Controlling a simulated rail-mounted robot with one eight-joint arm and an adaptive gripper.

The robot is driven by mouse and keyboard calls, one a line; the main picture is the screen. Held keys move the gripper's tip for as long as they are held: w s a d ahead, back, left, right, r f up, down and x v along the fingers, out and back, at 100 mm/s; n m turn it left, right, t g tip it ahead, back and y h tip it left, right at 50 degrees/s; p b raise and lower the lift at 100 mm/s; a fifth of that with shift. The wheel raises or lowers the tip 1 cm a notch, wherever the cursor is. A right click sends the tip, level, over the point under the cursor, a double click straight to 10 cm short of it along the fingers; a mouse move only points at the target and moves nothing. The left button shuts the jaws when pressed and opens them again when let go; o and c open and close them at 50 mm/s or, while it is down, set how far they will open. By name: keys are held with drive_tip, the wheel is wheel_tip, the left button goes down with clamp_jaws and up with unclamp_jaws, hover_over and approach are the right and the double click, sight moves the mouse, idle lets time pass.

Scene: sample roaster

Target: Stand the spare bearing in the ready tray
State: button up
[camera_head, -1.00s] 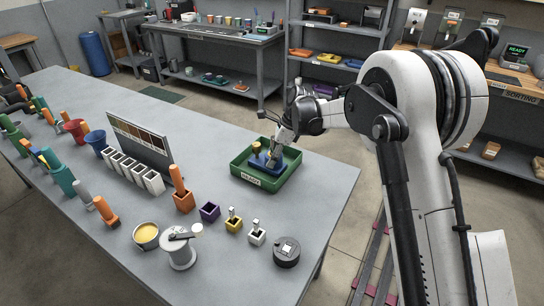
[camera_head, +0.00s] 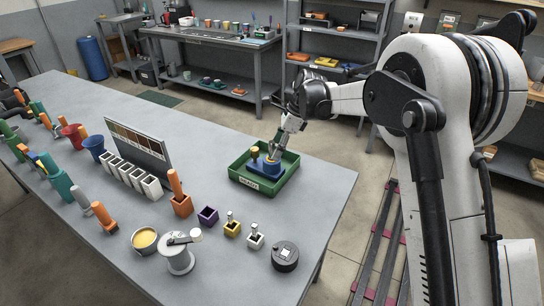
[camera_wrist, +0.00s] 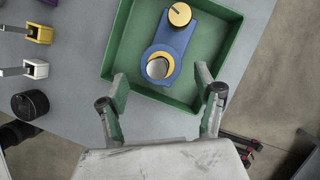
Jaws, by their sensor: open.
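The green ready tray (camera_head: 237,176) sits near the table's far right corner, with a label on its front wall; it also fills the upper wrist view (camera_wrist: 128,38). A blue block (camera_wrist: 172,42) lies in it, with a yellow-ringed knob (camera_wrist: 180,14) at one end. At the other end a silver round piece (camera_wrist: 158,68) sits in a yellow ring; it may be the spare bearing, but I cannot tell surely. My gripper (camera_wrist: 161,79) is open, its green-padded fingers spread apart on either side of the silver piece, apparently above it. In the head view my gripper (camera_head: 277,147) is over the tray.
In front of the tray are a black round device (camera_head: 285,257), white (camera_head: 255,241) and yellow (camera_head: 232,228) holders with upright pieces, and a purple box (camera_head: 208,215).

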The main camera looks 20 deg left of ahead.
drive_tip(key=v, duration=0.5)
drive_tip(key=shift+d+r, duration=0.1)
drive_tip(key=shift+r, duration=0.15)
drive_tip(key=s+d+r+n+t, duration=0.2)
drive_tip(key=s+d+r, duration=0.3)
drive_tip(key=d, duration=0.3)
drive_tip(key=s+d+r+n+t+h, duration=0.1)
drive_tip(key=s+d+r+n, duration=0.2)
drive_tip(key=s+d+r, duration=0.3)
drive_tip(key=s+d+r+n+t, duration=0.2)
drive_tip(key=s+d+r, duration=0.15)
drive_tip(key=d, duration=0.55)
drive_tip(key=s+d+f+n+t+h, duration=0.1)
drive_tip(key=s+d+f+n, duration=0.2)
drive_tip(key=s+d, duration=0.4)
drive_tip(key=s+d+f+n+t+h, duration=0.2)
drive_tip(key=s+d+n, duration=0.3)
drive_tip(key=s, duration=1)
drive_tip(key=shift+d+f, duration=0.5)
drive_tip(key=shift+d, duration=1.15)
